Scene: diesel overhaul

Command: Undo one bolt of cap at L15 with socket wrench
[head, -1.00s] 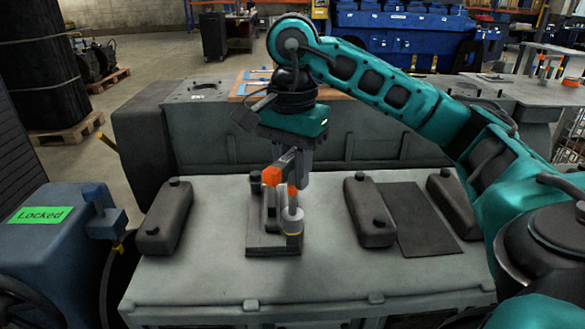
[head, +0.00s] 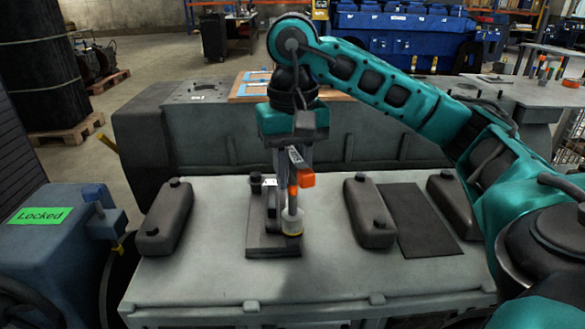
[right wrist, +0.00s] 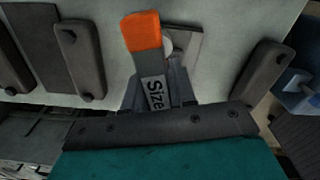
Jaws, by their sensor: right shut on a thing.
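My right gripper (head: 290,160) is shut on the socket wrench, seen from above in the right wrist view (right wrist: 158,85). The wrench has an orange end (head: 303,179), a grey handle labelled "Size" and a pale lower part (head: 292,222) with a yellow ring. This lower part stands upright over the front right of a dark base plate (head: 262,250). A grey cap-like part (head: 270,215) stands on the plate, partly hidden by the wrench. The bolt under the wrench is hidden, so I cannot tell if the socket is seated. My left gripper is out of view.
Dark elongated blocks with knobs lie on the grey worktop, one to the left (head: 165,218) and two to the right (head: 370,212) (head: 455,205). A dark flat mat (head: 415,220) lies between the right two. A blue unit labelled "Locked" (head: 55,235) stands at left.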

